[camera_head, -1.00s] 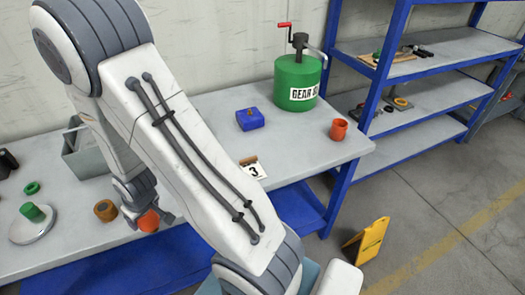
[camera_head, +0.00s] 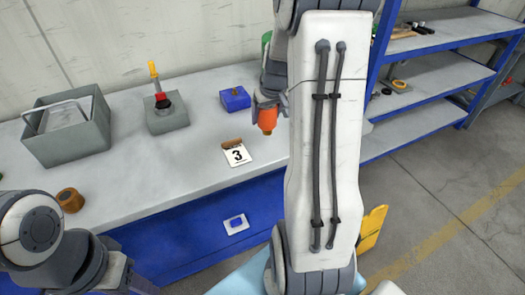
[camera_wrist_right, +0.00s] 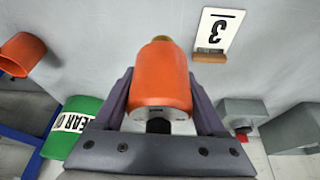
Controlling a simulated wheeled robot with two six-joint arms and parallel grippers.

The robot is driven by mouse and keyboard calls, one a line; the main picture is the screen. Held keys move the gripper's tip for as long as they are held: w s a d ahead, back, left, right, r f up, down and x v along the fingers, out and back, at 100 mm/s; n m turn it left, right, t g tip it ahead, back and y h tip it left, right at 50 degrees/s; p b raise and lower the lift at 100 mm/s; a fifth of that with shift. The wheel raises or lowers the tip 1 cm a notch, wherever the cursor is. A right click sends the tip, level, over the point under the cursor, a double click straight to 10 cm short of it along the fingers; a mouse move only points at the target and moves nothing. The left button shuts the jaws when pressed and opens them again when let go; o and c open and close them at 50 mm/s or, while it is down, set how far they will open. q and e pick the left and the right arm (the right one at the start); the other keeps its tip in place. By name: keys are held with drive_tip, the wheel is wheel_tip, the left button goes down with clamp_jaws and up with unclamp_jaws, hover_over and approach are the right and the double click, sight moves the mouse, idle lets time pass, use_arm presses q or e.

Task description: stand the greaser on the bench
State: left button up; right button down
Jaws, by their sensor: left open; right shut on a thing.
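The orange greaser (camera_head: 267,119) is held by my right gripper (camera_head: 267,98) over the back part of the bench (camera_head: 190,170), between the blue block and my right forearm. In the right wrist view the greaser (camera_wrist_right: 160,75) sits between the two fingers, with a dark stem at its gripper-side end. Whether its far end touches the bench cannot be told. My left gripper (camera_head: 138,285) is open and empty at the bottom left, in front of the bench and partly cut off by the frame edge.
A number 3 card (camera_head: 237,154) stands near the greaser. A blue block (camera_head: 235,98), a grey block with a yellow-handled tool (camera_head: 166,117), a grey bin (camera_head: 67,130) and a brown ring (camera_head: 70,200) are on the bench. An orange cup (camera_wrist_right: 22,52) and green can (camera_wrist_right: 75,130) stand nearby.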

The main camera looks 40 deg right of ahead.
drive_tip(key=s+d+r+m+b, duration=0.1)
drive_tip(key=s+d+r+b, duration=0.2)
drive_tip(key=d, duration=0.4)
drive_tip(key=w+a+f+p, duration=0.1)
drive_tip(key=w+f, duration=0.1)
drive_tip(key=f, duration=0.1)
drive_tip(key=w+a+f+p, duration=0.1)
drive_tip(key=w+a+f, duration=0.1)
drive_tip(key=w+f, duration=0.1)
drive_tip(key=w+a+f+p, duration=0.1)
drive_tip(key=w+a+f, duration=0.1)
drive_tip(key=w+f, duration=0.1)
drive_tip(key=shift+w+a+f, duration=0.1)
drive_tip(key=shift+w+f, duration=0.15)
drive_tip(key=shift+f, duration=0.55)
use_arm(q)
drive_tip(key=shift+f, duration=0.7)
drive_tip(key=shift+f, duration=0.1)
use_arm(e)
drive_tip(key=shift+f, duration=0.1)
unclamp_jaws()
drive_tip(key=shift+s+r, duration=0.1)
drive_tip(key=shift+r, duration=0.3)
use_arm(q)
drive_tip(key=shift+a, duration=0.1)
use_arm(e)
drive_tip(key=v, duration=1.1)
drive_tip(key=shift+s+a+r, duration=0.1)
drive_tip(key=shift+a+r, duration=0.1)
